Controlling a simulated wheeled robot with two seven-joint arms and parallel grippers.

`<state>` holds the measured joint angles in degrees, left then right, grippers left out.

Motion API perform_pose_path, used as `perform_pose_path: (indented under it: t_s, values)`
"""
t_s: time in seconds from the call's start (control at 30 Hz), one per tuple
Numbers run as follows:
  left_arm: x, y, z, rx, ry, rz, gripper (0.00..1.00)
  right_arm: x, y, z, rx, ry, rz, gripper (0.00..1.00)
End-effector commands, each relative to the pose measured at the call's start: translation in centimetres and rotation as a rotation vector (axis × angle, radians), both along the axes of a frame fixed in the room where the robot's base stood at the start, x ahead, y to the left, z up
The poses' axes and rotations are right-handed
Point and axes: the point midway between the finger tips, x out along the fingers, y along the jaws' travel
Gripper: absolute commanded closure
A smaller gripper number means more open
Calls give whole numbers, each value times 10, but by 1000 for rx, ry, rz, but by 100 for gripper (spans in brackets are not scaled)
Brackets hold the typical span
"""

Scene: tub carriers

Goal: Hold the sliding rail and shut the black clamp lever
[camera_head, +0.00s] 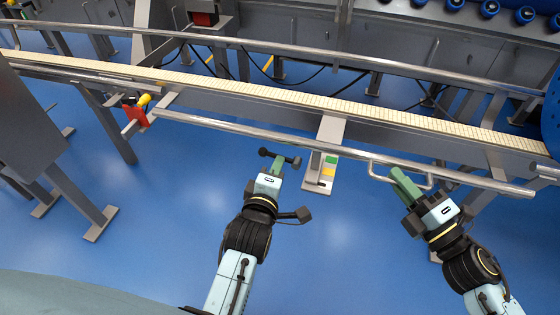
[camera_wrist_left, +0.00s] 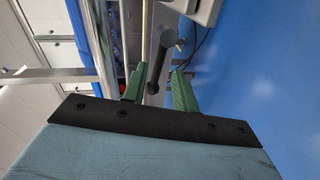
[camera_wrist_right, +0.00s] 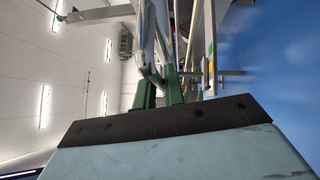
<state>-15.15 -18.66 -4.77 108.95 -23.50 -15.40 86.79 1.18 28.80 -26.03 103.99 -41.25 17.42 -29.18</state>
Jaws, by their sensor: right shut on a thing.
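The sliding rail (camera_head: 240,130) is a round metal bar along the front of the conveyor, with a bent wire handle (camera_head: 380,177) near its right part. My right gripper (camera_head: 398,174) is shut on this handle, which also shows between its green fingers in the right wrist view (camera_wrist_right: 153,72). The black clamp lever (camera_head: 284,157) has a round knob at its left end and sits just below the rail. My left gripper (camera_head: 276,168) is at the lever, its green fingers apart. In the left wrist view the lever (camera_wrist_left: 161,64) lies between and beyond the fingertips; contact is unclear.
A red block with a yellow knob (camera_head: 136,112) is at the rail's left end. Grey legs (camera_head: 104,222) stand at left. Blue floor is open below.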

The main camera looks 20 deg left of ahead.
Motion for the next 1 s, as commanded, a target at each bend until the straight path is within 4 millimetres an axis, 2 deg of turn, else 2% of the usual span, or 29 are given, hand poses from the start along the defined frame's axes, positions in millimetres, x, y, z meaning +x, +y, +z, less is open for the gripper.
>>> perform_pose_path:
  t_s: [0.1, 0.2, 0.6, 0.63, 0.8, 1.0]
  values:
    - [-14, 0, 2, -1, 1, 0, 71, -1, 0, -1, -2, 1, 3, 100]
    - [-20, -1, 3, -1, 1, 0, 71, -1, 0, -1, -1, 1, 3, 100]
    - [-22, -1, 4, 0, 0, 0, 71, -1, 0, -1, -2, 1, 3, 100]
    - [-22, -1, 4, 0, 0, 0, 71, -1, 0, -1, -2, 1, 3, 87]
    - [-22, -1, 4, 0, 0, 0, 71, -1, 0, -1, -1, 1, 2, 64]
    - [-22, -1, 4, 0, 0, 0, 71, 0, 0, 0, -1, 1, 1, 64]
